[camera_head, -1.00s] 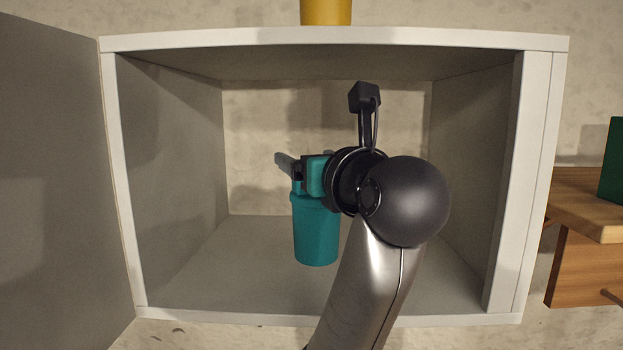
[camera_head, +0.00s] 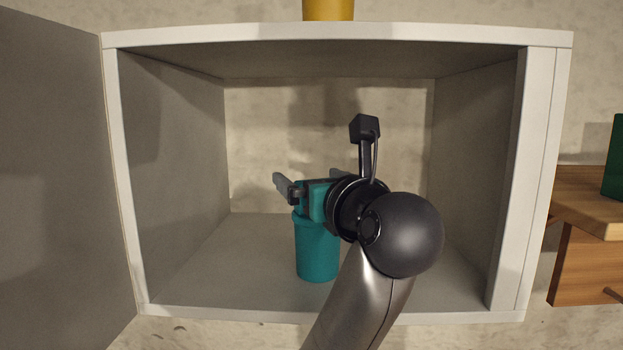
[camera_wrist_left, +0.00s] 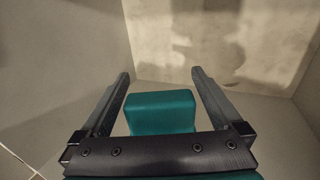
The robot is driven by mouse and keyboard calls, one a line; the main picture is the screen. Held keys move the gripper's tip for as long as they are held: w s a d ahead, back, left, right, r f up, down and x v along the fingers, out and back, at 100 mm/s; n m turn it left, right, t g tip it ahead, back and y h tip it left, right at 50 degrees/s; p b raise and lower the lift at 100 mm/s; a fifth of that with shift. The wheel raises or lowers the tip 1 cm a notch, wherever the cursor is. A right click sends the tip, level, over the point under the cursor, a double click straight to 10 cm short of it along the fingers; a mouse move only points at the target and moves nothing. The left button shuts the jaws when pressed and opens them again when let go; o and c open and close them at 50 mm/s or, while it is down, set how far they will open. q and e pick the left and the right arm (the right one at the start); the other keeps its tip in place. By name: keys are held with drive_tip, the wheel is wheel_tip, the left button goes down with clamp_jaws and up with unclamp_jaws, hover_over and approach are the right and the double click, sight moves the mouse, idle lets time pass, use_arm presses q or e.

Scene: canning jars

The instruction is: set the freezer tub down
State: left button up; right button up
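The teal freezer tub (camera_head: 318,250) stands upright inside the grey cabinet and appears to rest on its floor. My left gripper (camera_head: 308,178) is at the top of the tub, and its body hides part of the rim. In the left wrist view, a teal block, which seems to be the tub (camera_wrist_left: 161,112), lies between the two spread fingers (camera_wrist_left: 160,78). A gap shows on the right side of the block, so the fingers look open around it. My right gripper is not in view.
The cabinet floor (camera_head: 235,270) is bare to the left of the tub. The cabinet's open door (camera_head: 50,180) is at the left. A yellow object (camera_head: 328,9) sits on top. A wooden unit (camera_head: 590,262) with a green object (camera_head: 617,160) stands at the right.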

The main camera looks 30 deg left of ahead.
use_arm(q)
drive_tip(key=shift+r, duration=0.25)
drive_tip(key=b+v, duration=0.3)
drive_tip(key=v, duration=0.9)
